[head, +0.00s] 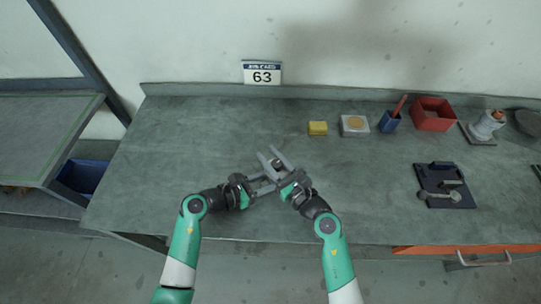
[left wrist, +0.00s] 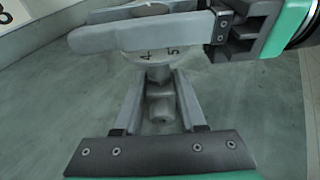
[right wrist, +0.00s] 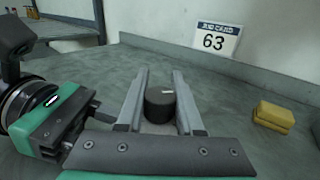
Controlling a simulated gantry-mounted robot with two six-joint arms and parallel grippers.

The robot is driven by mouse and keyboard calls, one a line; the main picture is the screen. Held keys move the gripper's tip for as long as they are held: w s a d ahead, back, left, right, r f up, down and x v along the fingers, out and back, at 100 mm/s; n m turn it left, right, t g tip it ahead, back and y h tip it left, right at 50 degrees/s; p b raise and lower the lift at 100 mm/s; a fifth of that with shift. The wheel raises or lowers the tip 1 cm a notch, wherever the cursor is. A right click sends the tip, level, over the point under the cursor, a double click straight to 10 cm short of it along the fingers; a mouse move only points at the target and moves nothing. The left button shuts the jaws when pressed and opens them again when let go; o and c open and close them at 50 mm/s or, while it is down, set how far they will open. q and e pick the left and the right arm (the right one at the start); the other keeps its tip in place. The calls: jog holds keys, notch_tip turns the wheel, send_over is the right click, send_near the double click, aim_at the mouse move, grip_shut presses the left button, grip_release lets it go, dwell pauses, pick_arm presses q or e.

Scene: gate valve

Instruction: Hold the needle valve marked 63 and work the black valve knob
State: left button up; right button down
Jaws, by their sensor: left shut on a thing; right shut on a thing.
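The needle valve is a small grey metal body (left wrist: 160,104) between the two fingers of my left gripper (left wrist: 158,80) in the left wrist view. A pale round part with small digits, 4 and 5 legible, sits above it. The black valve knob (right wrist: 160,104) stands between the fingers of my right gripper (right wrist: 160,85) in the right wrist view, with a short light mark on top. In the head view my left gripper (head: 267,184) and right gripper (head: 273,158) meet at the valve above the bench. The right fingers cross over the left ones and hide part of the valve.
A card reading 63 (head: 262,73) stands at the wall. Behind right are a yellow block (head: 318,128), a pale box (head: 354,126), a blue cup (head: 389,122) and a red bin (head: 433,114). A dark fixture plate (head: 445,185) lies right. The left bench is clear.

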jog(key=n+g+y, duration=0.3)
jog(key=g+y, duration=0.1)
jog(key=shift+s+a+f+n, duration=0.1)
jog(key=shift+s+a+n, duration=0.15)
jog(key=shift+n, duration=0.05)
jog(key=shift+s+a+n+g, duration=0.1)
jog(key=shift+s+n+g, duration=0.05)
jog(key=shift+n+g, duration=0.25)
jog(key=c, duration=0.5)
grip_release()
jog(key=shift+c, duration=0.2)
jog(key=v, duration=1.2)
jog(key=shift+f, duration=0.15)
